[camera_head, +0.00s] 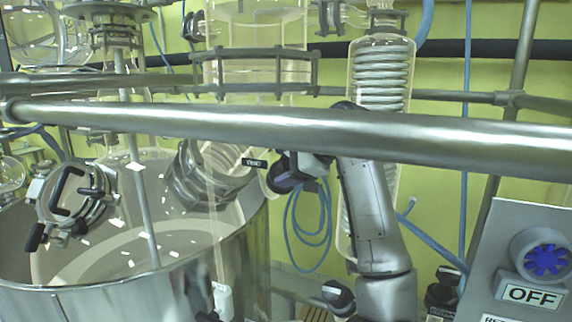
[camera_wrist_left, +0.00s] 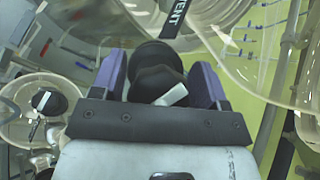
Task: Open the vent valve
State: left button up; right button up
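The black vent valve knob (camera_wrist_left: 155,72) shows in the left wrist view, with a white mark on it. A black "VENT" label (camera_wrist_left: 178,16) is just beyond it; the label also shows in the head view (camera_head: 255,163). My left gripper (camera_wrist_left: 158,78) has its two purple fingers apart, one on each side of the knob. I cannot tell for sure whether they touch it. In the head view my left gripper (camera_head: 288,172) is at the right of the glass vessel's fittings, and the knob is mostly hidden there. My right gripper is not in view.
A thick metal rail (camera_head: 450,137) crosses in front of my left arm. Glass fittings (camera_head: 210,172) and a steel tub (camera_head: 240,265) stand at left. A glass coil condenser (camera_head: 382,75) is behind the arm. A panel with an "OFF" sign (camera_head: 532,295) is at right.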

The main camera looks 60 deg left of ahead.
pick_arm(q)
jog(key=shift+o, duration=0.7)
jog(key=shift+w+d+r, duration=0.1)
jog(key=shift+d, duration=0.05)
jog(key=v, duration=1.3)
jog(key=shift+d, duration=0.2)
jog(key=shift+r, duration=0.1)
